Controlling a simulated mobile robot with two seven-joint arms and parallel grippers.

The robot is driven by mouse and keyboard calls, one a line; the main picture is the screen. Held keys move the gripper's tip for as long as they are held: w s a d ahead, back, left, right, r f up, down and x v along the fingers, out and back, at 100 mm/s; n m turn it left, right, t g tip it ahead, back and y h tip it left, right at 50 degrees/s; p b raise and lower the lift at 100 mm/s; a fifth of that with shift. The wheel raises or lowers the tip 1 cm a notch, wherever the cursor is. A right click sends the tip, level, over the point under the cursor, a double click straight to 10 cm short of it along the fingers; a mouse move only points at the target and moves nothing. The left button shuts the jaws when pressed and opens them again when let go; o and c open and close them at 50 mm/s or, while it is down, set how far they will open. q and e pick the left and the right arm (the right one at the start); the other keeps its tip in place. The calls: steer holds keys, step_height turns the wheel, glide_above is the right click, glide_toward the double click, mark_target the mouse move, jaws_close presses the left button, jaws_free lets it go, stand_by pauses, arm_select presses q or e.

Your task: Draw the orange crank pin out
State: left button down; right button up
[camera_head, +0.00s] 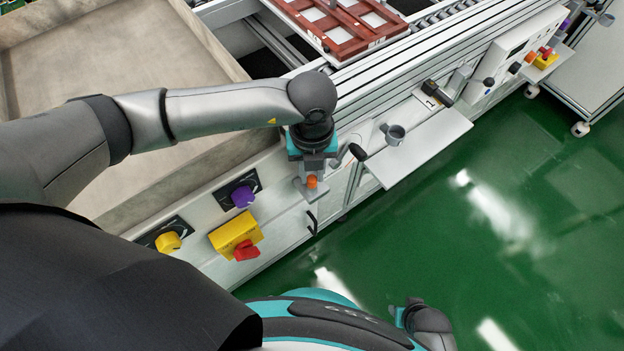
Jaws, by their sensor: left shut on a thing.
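The orange crank pin (312,182) shows as a small orange piece at the tips of my left gripper (311,177), which points down at the grey bracket on the front of the conveyor frame. My left gripper is shut on the pin. How deep the pin sits is hidden by the fingers and the steep view. A crank arm with a black knob (358,152) shows just right of the gripper. Part of my right arm shows at the bottom edge, with a teal piece that may be its gripper; its fingers cannot be made out.
A purple knob (242,196), a yellow knob (168,242) and a yellow box with a red switch (245,252) sit on the front panel at left. The green floor is clear.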

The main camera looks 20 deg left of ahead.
stand_by(0.7)
arm_select(q)
steer(key=shift+r+p, duration=1.9)
steer(key=shift+r, duration=0.1)
steer(key=shift+r, duration=0.15)
steer(key=shift+r+p, duration=1.35)
steer(key=shift+p, duration=0.1)
steer(key=shift+r, duration=0.15)
step_height(320, 180, up, 7)
steer(key=p, duration=0.6)
glide_above(311, 179)
steer(key=shift+w, duration=0.1)
